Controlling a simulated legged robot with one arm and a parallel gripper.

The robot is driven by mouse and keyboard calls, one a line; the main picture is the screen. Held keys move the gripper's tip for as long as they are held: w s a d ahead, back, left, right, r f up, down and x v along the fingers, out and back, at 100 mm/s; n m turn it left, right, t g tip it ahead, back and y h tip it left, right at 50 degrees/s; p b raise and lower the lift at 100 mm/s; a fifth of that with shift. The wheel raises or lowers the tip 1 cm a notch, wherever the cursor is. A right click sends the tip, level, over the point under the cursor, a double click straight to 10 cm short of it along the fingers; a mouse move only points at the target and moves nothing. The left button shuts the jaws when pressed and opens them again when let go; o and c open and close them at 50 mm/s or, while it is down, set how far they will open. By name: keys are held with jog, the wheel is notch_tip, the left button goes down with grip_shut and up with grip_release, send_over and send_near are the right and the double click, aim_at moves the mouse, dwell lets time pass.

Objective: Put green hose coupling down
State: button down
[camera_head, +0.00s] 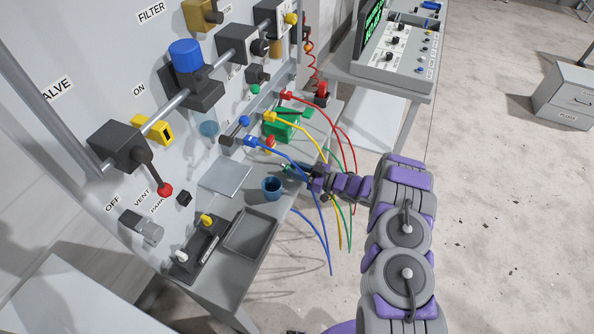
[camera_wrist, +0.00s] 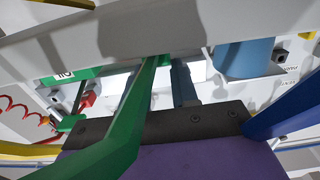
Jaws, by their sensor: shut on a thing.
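My gripper (camera_head: 309,175) reaches in from the right over the bench edge, beside the hanging hoses. It is shut on the green hose coupling (camera_head: 288,167), whose small green end shows just left of the fingers. The coupling appears to be held above the bench, though the gap is hard to judge. In the wrist view a green hose (camera_wrist: 140,115) crosses close to the camera, in front of the dark gripper body (camera_wrist: 205,120). The fingertips and the coupling's grip point are largely hidden there.
A blue cup (camera_head: 271,188), a grey tray (camera_head: 236,247) and a metal plate (camera_head: 224,178) are on the left. A green box (camera_head: 283,123) stands behind. Red (camera_head: 325,104), yellow (camera_head: 298,128) and blue hoses (camera_head: 283,152) loop from couplings near my arm. Panel valves rise at left.

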jog(key=c, duration=0.9)
grip_release()
jog(key=shift+o, duration=0.2)
